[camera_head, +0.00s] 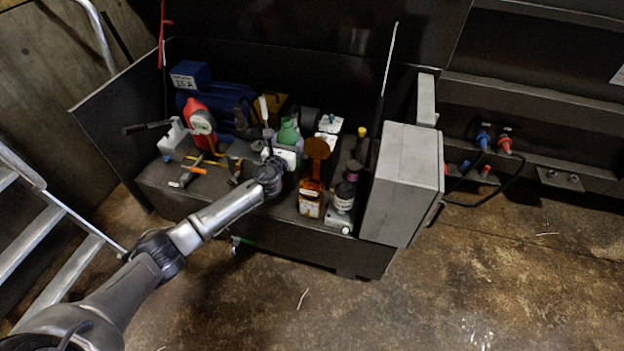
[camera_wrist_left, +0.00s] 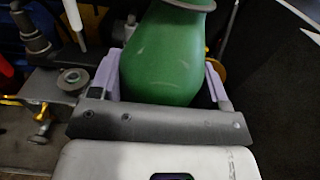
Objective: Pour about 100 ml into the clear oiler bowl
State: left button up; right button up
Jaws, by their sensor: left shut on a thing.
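My left gripper (camera_head: 288,150) reaches over the dark bench and is shut on a green bottle (camera_head: 289,133). In the left wrist view the green bottle (camera_wrist_left: 162,60) fills the space between the two pale lilac finger pads of the left gripper (camera_wrist_left: 160,75). Its neck is at the top edge of that view, and its lower part is hidden behind the gripper. I cannot clearly make out a clear oiler bowl in either view. My right gripper is not in view.
An amber bottle (camera_head: 310,198) and a dark bottle with a white label (camera_head: 345,194) stand right of the gripper. A large grey box (camera_head: 405,185) closes off the right end. A blue machine (camera_head: 222,108) and a red device with a dial (camera_head: 199,124) stand at the left rear.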

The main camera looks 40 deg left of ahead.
pick_arm(q)
jog(key=shift+w+a+f+b, duration=0.1)
jog(key=shift+a+f+b, duration=0.2)
jog(key=shift+a+f, duration=0.45)
